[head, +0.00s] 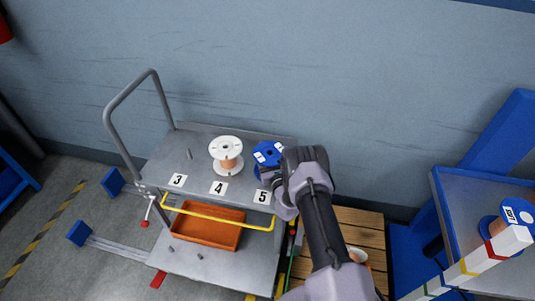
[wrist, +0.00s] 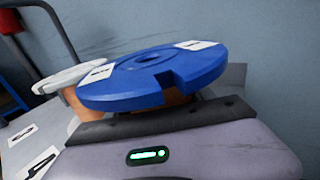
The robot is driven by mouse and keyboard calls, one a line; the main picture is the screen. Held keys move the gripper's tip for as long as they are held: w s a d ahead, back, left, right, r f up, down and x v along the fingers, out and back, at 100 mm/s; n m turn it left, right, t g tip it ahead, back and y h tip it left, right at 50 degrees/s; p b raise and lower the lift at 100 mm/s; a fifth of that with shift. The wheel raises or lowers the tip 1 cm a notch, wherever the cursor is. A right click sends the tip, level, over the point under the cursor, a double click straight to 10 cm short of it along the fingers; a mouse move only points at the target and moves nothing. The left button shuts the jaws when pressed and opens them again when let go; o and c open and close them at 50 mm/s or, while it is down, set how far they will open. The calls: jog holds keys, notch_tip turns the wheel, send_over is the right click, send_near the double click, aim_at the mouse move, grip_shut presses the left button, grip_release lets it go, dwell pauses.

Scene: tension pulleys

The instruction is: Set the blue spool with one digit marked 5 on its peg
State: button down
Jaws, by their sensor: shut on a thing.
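A blue spool (head: 266,152) with white labels on its top flange is at the right end of the grey cart top, behind the label 5 (head: 262,197). My gripper (wrist: 165,118) is shut on this blue spool (wrist: 150,75), around its copper-coloured winding below the notched flange. The spool looks slightly tilted in the wrist view; its label marks are too small to read. The peg by label 5 is hidden, so I cannot tell whether the spool is on it or above it. In the head view my arm covers the spool's right side.
A white spool (head: 226,143) with copper winding stands behind label 4 (head: 218,188). A bare peg (head: 189,153) stands behind label 3 (head: 178,180). The cart has a grey handle (head: 110,105) and an orange bin (head: 207,231) below. Another blue spool (head: 490,224) stands at the right.

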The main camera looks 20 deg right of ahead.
jog(key=shift+f, duration=0.2)
dwell(0.3)
jog(key=shift+f, duration=0.1)
dwell(0.6)
jog(key=shift+c, duration=1.5)
grip_release()
jog(key=shift+f, duration=0.1)
jog(key=s+p, duration=0.2)
jog(key=s, duration=0.3)
jog(key=s+p, duration=0.3)
jog(key=s, duration=0.3)
jog(key=s+a+p, duration=0.1)
jog(key=s+p, duration=0.1)
jog(key=s, duration=0.4)
jog(key=shift+p, duration=0.3)
jog(key=shift+s+a, duration=0.1)
jog(key=shift+s, duration=0.1)
